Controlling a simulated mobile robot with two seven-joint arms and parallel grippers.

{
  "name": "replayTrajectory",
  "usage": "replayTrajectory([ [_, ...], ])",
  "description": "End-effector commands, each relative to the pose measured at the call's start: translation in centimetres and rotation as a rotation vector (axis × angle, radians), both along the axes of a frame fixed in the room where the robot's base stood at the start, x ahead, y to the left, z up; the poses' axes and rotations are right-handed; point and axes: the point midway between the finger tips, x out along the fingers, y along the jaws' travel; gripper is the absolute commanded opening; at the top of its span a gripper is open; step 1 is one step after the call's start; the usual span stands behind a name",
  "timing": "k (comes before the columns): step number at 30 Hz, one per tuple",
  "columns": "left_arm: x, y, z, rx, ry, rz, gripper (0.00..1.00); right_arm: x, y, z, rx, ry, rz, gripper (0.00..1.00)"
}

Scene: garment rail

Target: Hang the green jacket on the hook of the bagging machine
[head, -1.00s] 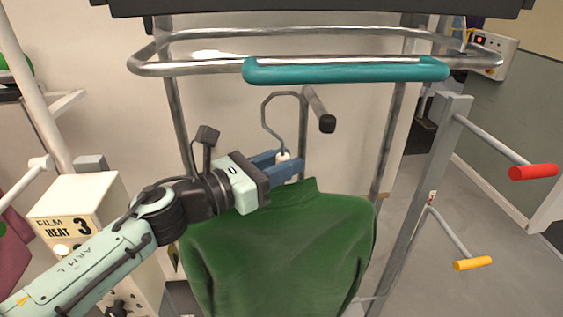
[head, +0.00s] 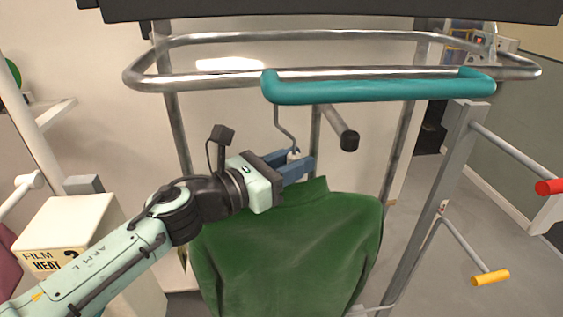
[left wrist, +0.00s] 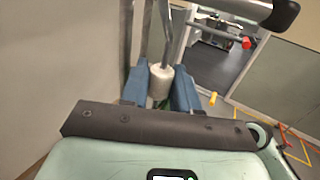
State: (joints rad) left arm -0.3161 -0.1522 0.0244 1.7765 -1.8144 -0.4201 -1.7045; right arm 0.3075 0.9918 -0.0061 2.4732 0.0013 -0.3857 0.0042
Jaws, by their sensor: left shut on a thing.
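The green jacket (head: 290,245) hangs upright from a hanger below my left gripper. My left gripper (head: 300,167) is shut on the hanger's neck, at its white collar (head: 293,154); the collar also shows between the blue fingers in the left wrist view (left wrist: 160,83). The hanger's wire (head: 284,130) rises from there, and its top is hidden behind the teal bar. A metal peg with a black end (head: 346,138), which looks like the machine's hook, points toward me just right of the wire. I cannot tell whether they touch. My right gripper is not in view.
The teal padded bar (head: 380,90) on the metal loop frame (head: 200,78) crosses above the gripper. A grey post (head: 440,190) with red-tipped (head: 548,187) and yellow-tipped (head: 490,278) pegs stands right. A cream control box (head: 60,225) stands left.

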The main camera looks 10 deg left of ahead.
Motion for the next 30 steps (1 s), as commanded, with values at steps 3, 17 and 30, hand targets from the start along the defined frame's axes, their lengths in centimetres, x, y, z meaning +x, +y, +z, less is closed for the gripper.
replayTrajectory([
  [3,0.2,-1.0,0.3,-0.004,-0.006,-0.003,0.0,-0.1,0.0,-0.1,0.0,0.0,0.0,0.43],
  [17,1.4,-4.6,0.3,-0.003,-0.005,-0.003,0.0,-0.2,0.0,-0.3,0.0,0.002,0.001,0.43],
  [30,1.8,-5.9,-1.3,-0.004,-0.002,0.0,0.0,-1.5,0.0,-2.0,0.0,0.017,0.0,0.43],
])
